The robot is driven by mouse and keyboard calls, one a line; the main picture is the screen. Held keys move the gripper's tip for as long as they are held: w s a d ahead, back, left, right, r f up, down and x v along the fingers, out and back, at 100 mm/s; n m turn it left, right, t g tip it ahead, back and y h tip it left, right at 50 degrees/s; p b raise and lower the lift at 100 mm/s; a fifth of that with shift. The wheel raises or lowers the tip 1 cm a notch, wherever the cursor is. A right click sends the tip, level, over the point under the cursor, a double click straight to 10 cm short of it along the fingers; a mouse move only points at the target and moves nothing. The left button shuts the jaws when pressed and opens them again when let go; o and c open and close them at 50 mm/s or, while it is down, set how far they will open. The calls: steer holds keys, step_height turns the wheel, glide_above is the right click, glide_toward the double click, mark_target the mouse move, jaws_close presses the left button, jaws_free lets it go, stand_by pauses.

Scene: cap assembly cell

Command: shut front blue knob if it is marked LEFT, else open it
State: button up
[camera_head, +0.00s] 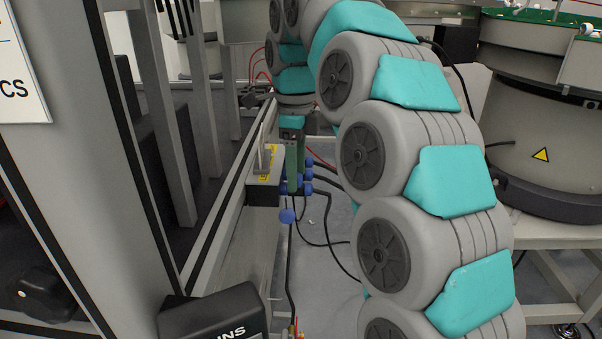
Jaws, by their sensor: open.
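Several small blue knobs sit on a valve block at the end of the rail in the middle of the view. The front blue knob (287,216) is the lowest and nearest, and it shows plainly below the block. Other blue knobs (308,187) stand behind it to the right. The position and any LEFT marking of the front knob cannot be read. My gripper (296,181) points down at the block, just above and behind the front knob, apart from it. Its green fingers are open; whether anything lies between them is hard to see.
A dark box with yellow labels (265,178) is just left of my gripper. A grey frame post (75,130) stands at the left. Black cables (335,262) hang at the right of the knobs. A round feeder (540,150) stands at the right.

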steer(key=shift+c, duration=0.3)
jaws_close()
steer(key=shift+n, duration=0.3)
steer(key=n+p, duration=0.1)
steer(key=n, duration=0.2)
steer(key=shift+n, duration=0.4)
steer(key=n+p, duration=0.1)
steer(key=n, duration=0.3)
steer(key=shift+r+n, duration=0.1)
steer(key=shift+n, duration=0.2)
steer(key=n, duration=0.4)
steer(key=shift+p, duration=0.35)
steer(key=shift+n, duration=2.4)
